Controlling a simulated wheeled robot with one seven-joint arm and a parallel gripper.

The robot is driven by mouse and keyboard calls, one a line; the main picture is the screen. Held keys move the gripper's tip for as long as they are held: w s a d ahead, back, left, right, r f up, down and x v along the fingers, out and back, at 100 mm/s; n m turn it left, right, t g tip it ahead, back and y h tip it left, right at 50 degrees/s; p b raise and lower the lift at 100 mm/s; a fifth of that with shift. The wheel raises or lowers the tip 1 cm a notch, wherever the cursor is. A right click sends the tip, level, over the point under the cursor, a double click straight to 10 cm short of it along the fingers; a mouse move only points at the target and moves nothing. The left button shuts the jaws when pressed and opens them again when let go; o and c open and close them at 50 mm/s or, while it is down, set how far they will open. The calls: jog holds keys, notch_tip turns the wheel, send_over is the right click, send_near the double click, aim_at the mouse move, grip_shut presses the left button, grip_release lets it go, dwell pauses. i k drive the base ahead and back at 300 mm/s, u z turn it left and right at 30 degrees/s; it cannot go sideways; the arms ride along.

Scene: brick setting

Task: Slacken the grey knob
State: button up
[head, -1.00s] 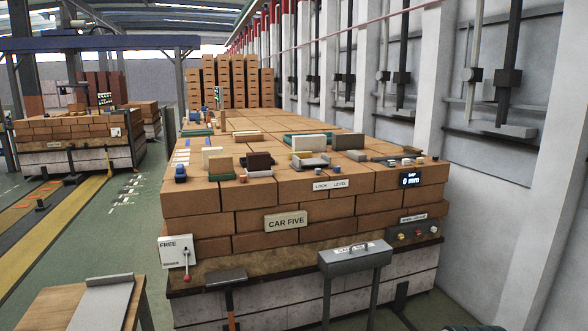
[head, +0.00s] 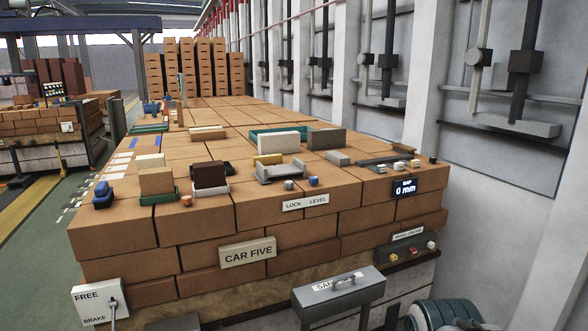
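A small grey knob (head: 289,184) stands on the top front edge of the brick stack, above the word LOCK on a white "LOCK LEVEL" label (head: 305,202). A blue knob (head: 313,181) stands just to its right, above the word LEVEL. Which way the grey knob is turned is too small to tell. My gripper is not in view. A dark teal rounded part of my arm shows at the bottom right, well apart from the knob.
A grey lidded box (head: 338,290) stands in front of the stack. A "FREE / BRAKE" lever plate (head: 101,303) is at lower left, and a "0 mm" display (head: 405,188) at right. A grey holder (head: 280,172) sits behind the knobs. A white wall (head: 500,190) closes the right side.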

aim_at(288, 185)
jog(key=i, duration=2)
jog(key=u, duration=0.45)
